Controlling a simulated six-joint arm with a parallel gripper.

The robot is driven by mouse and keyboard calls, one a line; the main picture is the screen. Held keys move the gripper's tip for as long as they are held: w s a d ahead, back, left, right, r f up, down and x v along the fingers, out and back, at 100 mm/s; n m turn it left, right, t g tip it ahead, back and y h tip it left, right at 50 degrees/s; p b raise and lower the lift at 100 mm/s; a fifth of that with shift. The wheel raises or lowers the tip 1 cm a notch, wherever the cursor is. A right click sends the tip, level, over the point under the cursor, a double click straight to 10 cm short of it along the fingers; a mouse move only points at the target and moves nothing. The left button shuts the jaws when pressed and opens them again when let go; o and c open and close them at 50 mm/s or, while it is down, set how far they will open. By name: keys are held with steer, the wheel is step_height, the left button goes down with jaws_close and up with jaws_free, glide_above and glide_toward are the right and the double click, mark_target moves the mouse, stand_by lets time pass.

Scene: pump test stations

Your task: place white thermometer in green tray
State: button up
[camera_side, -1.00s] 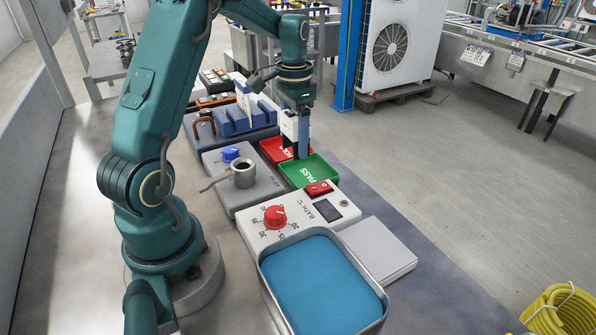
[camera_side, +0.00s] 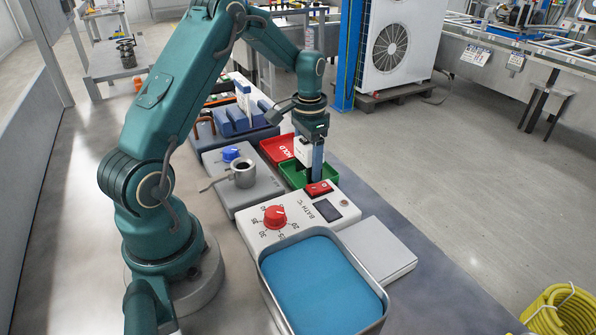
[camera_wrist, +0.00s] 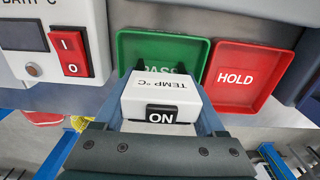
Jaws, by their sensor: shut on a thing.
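The white thermometer (camera_wrist: 165,92), a boxy unit marked TEMP °C with a black ON button, is held between the blue fingers of my gripper (camera_wrist: 163,112). In the side view the thermometer (camera_side: 303,150) shows as a white block at my gripper (camera_side: 312,172). The green tray (camera_side: 287,174), marked PASS, lies below and partly behind the gripper, near its edge by the bath unit. In the wrist view the thermometer overlaps the lower part of the green tray (camera_wrist: 128,48). Whether the thermometer touches the tray cannot be told.
A red HOLD tray (camera_side: 268,147) sits beside the green tray; it also shows in the wrist view (camera_wrist: 275,62). The bath unit (camera_side: 262,238) with a red switch (camera_side: 318,188) is close on the near side. A grey block with a metal cup (camera_side: 243,178) stands left.

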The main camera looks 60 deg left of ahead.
mark_target(308, 141)
steer(key=o, duration=1.3)
step_height(308, 141, up, 12)
steer(key=shift+f, duration=0.25)
steer(key=shift+d+r, duration=0.15)
steer(key=shift+r, duration=0.4)
steer(key=s+d+t, duration=0.2)
steer(key=s+d, duration=0.3)
steer(key=s+d+r+t, duration=0.1)
steer(key=s+d, duration=0.4)
steer(key=s+d+r+t, duration=0.1)
steer(key=s+d+t, duration=0.1)
steer(key=s+d, duration=0.3)
steer(key=shift+s+d+t, duration=0.3)
steer(key=shift+d, duration=0.25)
